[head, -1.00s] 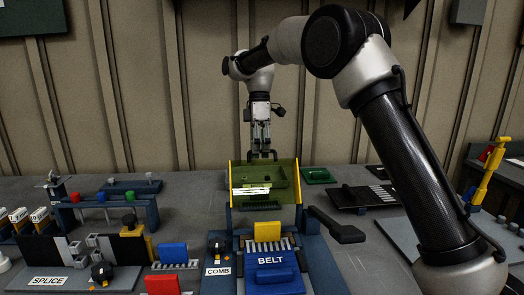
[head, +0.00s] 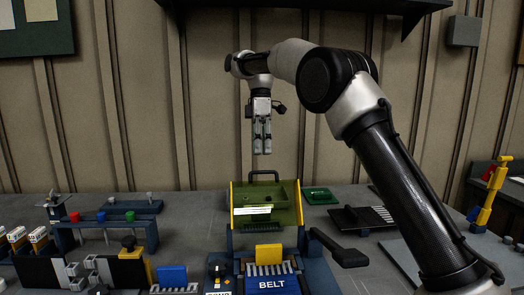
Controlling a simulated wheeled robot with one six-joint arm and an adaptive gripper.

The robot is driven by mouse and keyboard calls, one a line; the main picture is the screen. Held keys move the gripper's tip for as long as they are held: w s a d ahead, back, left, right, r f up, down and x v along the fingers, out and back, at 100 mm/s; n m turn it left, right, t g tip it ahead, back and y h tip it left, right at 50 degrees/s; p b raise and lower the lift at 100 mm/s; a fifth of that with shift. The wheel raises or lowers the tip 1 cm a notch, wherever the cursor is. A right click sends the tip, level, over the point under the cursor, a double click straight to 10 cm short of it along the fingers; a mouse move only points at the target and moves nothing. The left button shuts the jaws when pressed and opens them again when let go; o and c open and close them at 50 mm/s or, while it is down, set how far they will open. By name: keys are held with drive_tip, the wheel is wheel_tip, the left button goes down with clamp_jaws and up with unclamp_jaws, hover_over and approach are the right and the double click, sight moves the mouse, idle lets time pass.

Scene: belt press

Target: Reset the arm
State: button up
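My gripper (head: 262,152) points straight down in the air at the middle of the head view, above the belt press. Its two fingers are close together, look shut, and hold nothing that I can see. Below it stands the press's yellow-green see-through guard (head: 285,210), upright, with a dark handle (head: 264,173) at its top. The gripper is apart from the handle, with a gap under the fingertips. In front of the guard are a yellow block (head: 268,252) and a blue block marked BELT (head: 272,285).
A dark lever (head: 340,247) sticks out right of the press. A black tray (head: 362,219) and a green tray (head: 321,196) lie behind it. Left are a rack with coloured knobs (head: 102,217) and a blue block (head: 173,275). A dark shelf (head: 300,4) hangs high on the wall.

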drive_tip(key=s+d+r+m+t+y, duration=0.1)
drive_tip(key=s+d+r+m+t, duration=0.2)
drive_tip(key=s+d, duration=0.5)
drive_tip(key=s+d+r+m+t, duration=0.1)
drive_tip(key=s+d+r+m, duration=0.2)
drive_tip(key=s+d+m, duration=0.5)
drive_tip(key=s+d+f+m+t, duration=0.2)
drive_tip(key=s+d+f, duration=0.4)
drive_tip(key=s, duration=0.3)
drive_tip(key=s+d+f+m+t+h, duration=0.1)
drive_tip(key=s+d+f+m+t, duration=0.1)
drive_tip(key=s+d+f+m, duration=0.3)
drive_tip(key=s+d, duration=0.2)
drive_tip(key=s, duration=0.2)
drive_tip(key=shift+s+f, duration=0.4)
